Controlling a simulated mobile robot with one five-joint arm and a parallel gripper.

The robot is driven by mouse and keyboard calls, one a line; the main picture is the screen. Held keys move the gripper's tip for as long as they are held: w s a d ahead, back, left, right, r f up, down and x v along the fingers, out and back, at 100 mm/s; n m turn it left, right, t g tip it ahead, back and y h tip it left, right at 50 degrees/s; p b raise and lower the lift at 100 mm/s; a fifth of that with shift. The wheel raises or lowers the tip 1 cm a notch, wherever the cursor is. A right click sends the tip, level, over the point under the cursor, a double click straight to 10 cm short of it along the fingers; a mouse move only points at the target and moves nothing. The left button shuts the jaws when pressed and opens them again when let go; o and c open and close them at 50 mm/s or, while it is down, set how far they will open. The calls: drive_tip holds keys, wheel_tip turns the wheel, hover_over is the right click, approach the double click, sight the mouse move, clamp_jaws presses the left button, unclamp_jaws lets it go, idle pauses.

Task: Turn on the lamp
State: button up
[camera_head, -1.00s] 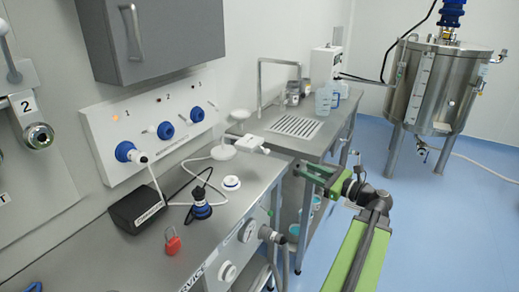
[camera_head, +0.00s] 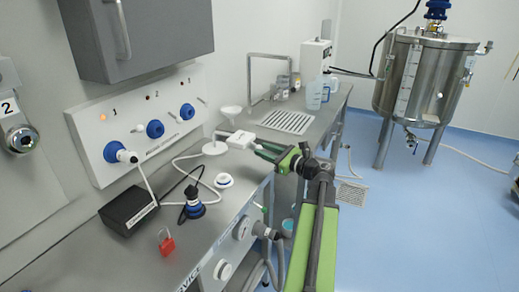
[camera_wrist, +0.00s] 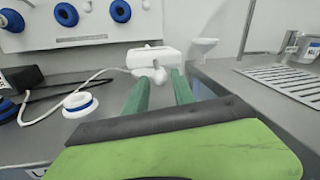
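My gripper (camera_head: 258,148) is just right of the white box. In the wrist view, the box (camera_wrist: 145,57) lies just ahead of the green fingers (camera_wrist: 160,77), which are apart. A small white knob on the box's near side shows between the fingertips. I cannot tell whether they touch it.
A wall panel (camera_head: 150,150) holds blue-ringed sockets, the left one plugged in. A black box (camera_head: 128,211), a blue-based plug (camera_head: 194,208), a red padlock (camera_head: 167,243) and a white-blue ring (camera_head: 224,181) lie on the counter. A drain grille (camera_head: 288,122) is behind. A steel tank (camera_head: 425,80) stands right.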

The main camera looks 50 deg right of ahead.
drive_tip(key=shift+w+a, duration=0.15)
drive_tip(key=shift+w, duration=1.25)
clamp_jaws()
